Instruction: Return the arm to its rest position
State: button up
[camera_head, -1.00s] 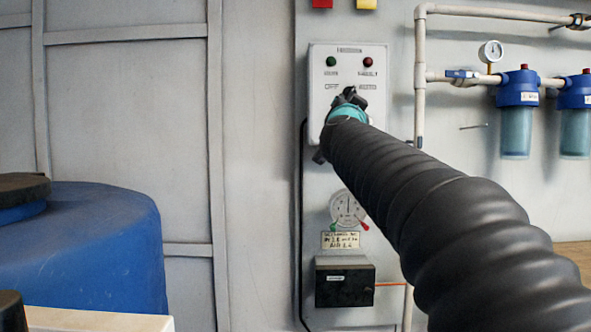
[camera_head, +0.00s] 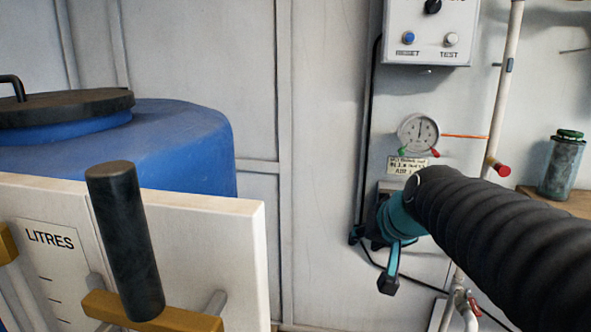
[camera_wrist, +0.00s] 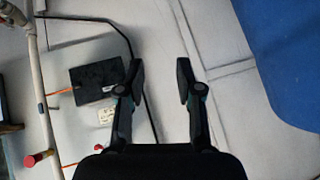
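My arm in its black ribbed sleeve reaches in from the right of the head view. My gripper (camera_head: 385,250), with a teal wrist part, is in front of the lower wall panel, below the round gauge (camera_head: 418,133). In the wrist view my gripper (camera_wrist: 161,80) has its two dark fingers well apart, with only wall and a black cable behind the gap. It holds nothing. The white control box (camera_head: 428,50), with a blue RESET button, a white TEST button and a black knob, is above my gripper, apart from it.
A blue tank (camera_head: 185,145) stands at the left. In front of it are a LITRES board (camera_head: 235,235) and a black-handled lever (camera_head: 125,240). A green-lidded jar (camera_head: 563,165) stands on a shelf at right. A black box (camera_wrist: 97,82) is on the panel. Pipes run down the right.

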jog(key=s+d+f+g+h, duration=0.1)
jog(key=s+f, duration=0.4)
jog(key=s, duration=0.4)
jog(key=s+d+f+n+g+h, duration=0.1)
jog(key=s+f+g, duration=0.1)
jog(key=s+f, duration=0.4)
jog(key=shift+s+d+n, duration=0.25)
jog(key=shift+s+n, duration=0.05)
jog(key=shift+s, duration=1.8)
jog(key=shift+f, duration=0.1)
